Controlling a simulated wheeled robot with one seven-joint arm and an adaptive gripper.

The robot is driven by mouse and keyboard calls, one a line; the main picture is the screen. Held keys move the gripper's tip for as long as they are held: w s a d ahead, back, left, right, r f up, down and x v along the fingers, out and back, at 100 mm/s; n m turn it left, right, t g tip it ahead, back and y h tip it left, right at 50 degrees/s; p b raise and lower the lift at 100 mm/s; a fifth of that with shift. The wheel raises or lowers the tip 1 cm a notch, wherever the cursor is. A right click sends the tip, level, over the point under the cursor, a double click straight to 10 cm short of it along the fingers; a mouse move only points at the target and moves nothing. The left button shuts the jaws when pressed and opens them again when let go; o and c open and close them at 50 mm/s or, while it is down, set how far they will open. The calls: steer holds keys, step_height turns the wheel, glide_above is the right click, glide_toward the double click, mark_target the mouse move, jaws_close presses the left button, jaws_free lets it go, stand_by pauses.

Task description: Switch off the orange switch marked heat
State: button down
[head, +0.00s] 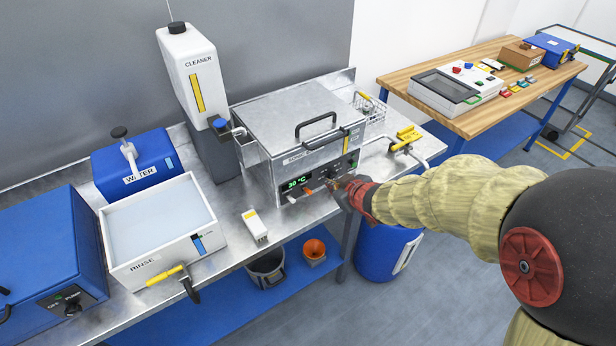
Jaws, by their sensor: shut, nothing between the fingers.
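The metal ultrasonic bath (262,168) stands on the steel bench with its lid shut. Its front panel has a green display (298,184) that reads about 30 °C. A small orange switch (308,192) sits on the panel just right of and below the display. Its marking and its position are too small to read. My gripper (336,184) is shut and empty, close to the panel's front, to the right of the orange switch. I cannot tell whether its tips touch the panel. The gripper hides part of the panel's lower right.
A white rinse tank (150,268) stands at left, with a small white box (255,226) between it and the bath. A yellow-handled valve (406,138) is right of the bath. A blue drum (385,255) stands below my arm. A wooden table (480,122) is behind right.

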mark_target(308, 191)
steer(key=a, duration=0.1)
steer(key=a+f+y, duration=0.1)
steer(key=a+n, duration=0.1)
steer(key=shift+w+a+f+y, duration=0.1)
steer(key=shift+a+f+y, duration=0.05)
steer(key=shift+f+y, duration=0.2)
steer(key=shift+f, duration=0.15)
steer(key=b+x, duration=0.2)
steer(key=x, duration=0.7)
steer(key=shift+w+a+f+b, duration=0.1)
steer(key=shift+w+f+b, duration=0.2)
steer(key=shift+b, duration=0.05)
steer(key=shift+f+b, duration=0.1)
steer(key=shift+b, duration=0.3)
steer(key=shift+f+b, duration=0.15)
steer(key=shift+b, duration=0.2)
steer(key=shift+s, duration=0.15)
